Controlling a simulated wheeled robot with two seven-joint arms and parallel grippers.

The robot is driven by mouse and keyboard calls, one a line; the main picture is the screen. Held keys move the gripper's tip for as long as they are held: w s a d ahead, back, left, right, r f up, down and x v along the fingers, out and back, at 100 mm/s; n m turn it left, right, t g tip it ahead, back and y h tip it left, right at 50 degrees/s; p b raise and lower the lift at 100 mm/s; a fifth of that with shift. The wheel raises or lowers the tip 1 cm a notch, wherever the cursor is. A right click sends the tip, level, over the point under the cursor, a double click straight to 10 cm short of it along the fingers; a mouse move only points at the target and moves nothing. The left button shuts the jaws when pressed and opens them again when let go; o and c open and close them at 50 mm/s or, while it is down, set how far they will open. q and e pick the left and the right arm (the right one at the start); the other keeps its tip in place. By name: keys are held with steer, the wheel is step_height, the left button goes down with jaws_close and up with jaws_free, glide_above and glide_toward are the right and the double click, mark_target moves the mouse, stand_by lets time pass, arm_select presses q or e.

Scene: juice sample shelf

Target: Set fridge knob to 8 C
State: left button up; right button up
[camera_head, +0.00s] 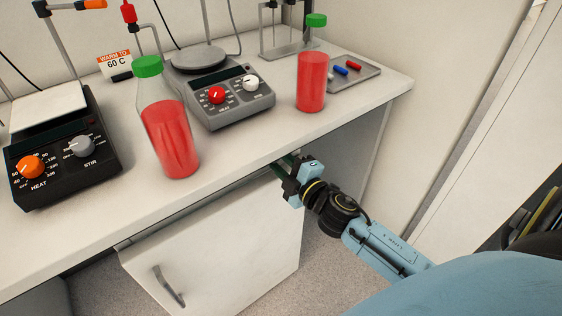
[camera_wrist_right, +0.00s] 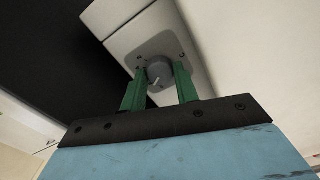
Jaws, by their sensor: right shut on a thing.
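The fridge knob (camera_wrist_right: 159,72) is a small round grey dial with a pale pointer line, set on a light grey plate in the right wrist view. My right gripper (camera_wrist_right: 165,84) has its two green fingers closed on either side of the knob. The scale marks around the knob are too small to read. In the head view my right gripper (camera_head: 286,168) reaches under the counter's front edge, and the knob is hidden there. My left gripper is not in view.
The counter (camera_head: 235,150) overhangs my right gripper. On it stand two red bottles (camera_head: 170,140) (camera_head: 312,80), a black hot plate (camera_head: 65,155) and a grey hot plate (camera_head: 222,98). A white cabinet door (camera_head: 225,245) with a handle is below.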

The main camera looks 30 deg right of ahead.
steer(key=o, duration=1)
steer(key=shift+c, duration=0.2)
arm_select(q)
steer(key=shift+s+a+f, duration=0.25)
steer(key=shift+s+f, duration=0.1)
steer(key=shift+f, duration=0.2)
arm_select(e)
steer(key=s+d, duration=0.1)
steer(key=s, duration=1.2)
steer(key=shift+s, duration=0.2)
